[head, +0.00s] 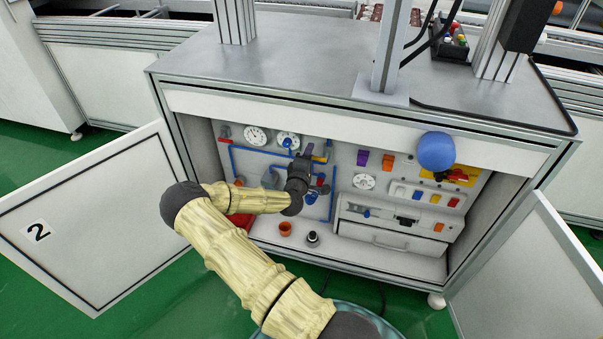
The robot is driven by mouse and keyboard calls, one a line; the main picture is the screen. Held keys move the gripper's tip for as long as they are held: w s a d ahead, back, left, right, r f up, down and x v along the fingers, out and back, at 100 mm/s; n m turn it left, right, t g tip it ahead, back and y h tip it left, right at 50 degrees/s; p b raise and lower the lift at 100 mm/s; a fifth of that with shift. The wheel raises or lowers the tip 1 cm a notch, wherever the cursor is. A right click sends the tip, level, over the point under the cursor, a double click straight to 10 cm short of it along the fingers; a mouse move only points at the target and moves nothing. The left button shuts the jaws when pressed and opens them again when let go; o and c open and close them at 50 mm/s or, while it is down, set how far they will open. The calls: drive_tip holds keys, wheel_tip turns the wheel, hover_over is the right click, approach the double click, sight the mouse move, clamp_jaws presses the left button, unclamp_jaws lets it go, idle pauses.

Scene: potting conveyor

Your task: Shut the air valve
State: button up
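An open cabinet (350,98) shows a panel with blue air pipes (256,151). A small blue-and-yellow part (320,159) shows on the panel right by my gripper (306,164); I cannot tell for sure whether it is the air valve's handle. My arm reaches into the cabinet from the front, and my gripper is at the panel, below and right of two round gauges (256,136). The gripper is dark and small here, so its fingers and any contact are unclear. My wrist hides part of the pipework.
The cabinet's left door (90,215) and right door (530,270) stand open. An orange cup (285,228) and a small dark-topped item (312,239) stand on the cabinet floor. A blue round object (436,151) is at the upper right front. A drawer unit (390,238) fills the lower right.

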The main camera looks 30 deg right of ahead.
drive_tip(key=p+v, duration=0.3)
drive_tip(key=v, duration=1.3)
drive_tip(key=shift+s+a, duration=0.25)
drive_tip(key=shift+s, duration=0.05)
